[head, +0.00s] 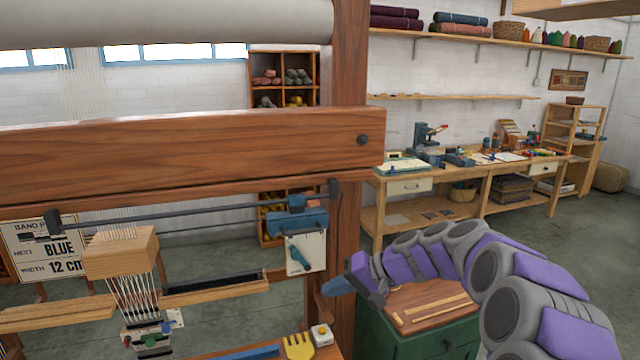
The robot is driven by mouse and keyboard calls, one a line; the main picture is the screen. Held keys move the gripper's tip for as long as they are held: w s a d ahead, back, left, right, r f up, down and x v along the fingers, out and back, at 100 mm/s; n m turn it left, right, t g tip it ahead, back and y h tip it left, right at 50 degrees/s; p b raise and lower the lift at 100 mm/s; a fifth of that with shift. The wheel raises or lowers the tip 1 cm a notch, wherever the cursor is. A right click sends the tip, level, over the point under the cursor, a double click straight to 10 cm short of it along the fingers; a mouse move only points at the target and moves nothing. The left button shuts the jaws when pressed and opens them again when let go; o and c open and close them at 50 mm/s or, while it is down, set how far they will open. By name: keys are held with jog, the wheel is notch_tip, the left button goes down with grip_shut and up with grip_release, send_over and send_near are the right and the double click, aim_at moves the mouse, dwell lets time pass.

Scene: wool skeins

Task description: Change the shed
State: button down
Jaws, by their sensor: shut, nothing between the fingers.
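The loom's wooden top beam (180,150) crosses the left half of the view. Under it hangs a blue unit with a pale plate (306,252) and a small dark lever or handle on it; its exact form is too small to tell. A wooden heddle block (121,252) with pale threads stands at the lower left. My gripper (335,287) reaches in from the right, in front of the loom's post, just right of and below the pale plate. It is shut and empty, and apart from the plate as far as I can tell.
A yellow comb (299,346) and a white box with a yellow button (321,335) lie at the bottom. A green cabinet (425,335) with a wooden top is under my arm. A workbench (470,170) stands behind right.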

jog(key=s+a+n+g+h, duration=0.1)
jog(key=s+a+g+h, duration=0.1)
jog(key=s, duration=1)
jog(key=s+d+f+g+h, duration=0.1)
jog(key=s+d+f+h, duration=0.1)
jog(key=s, duration=0.8)
jog(key=s+d+f+h, duration=0.3)
jog(key=s+d, duration=0.4)
jog(key=s, duration=0.4)
jog(key=s+d+f+m+g+h, duration=0.1)
jog(key=s+d+f+h, duration=0.1)
jog(key=s, duration=0.8)
jog(key=shift+s+d+f+g+h, duration=0.2)
jog(key=shift+d+f+g+h, duration=0.1)
jog(key=shift+d+h, duration=0.7)
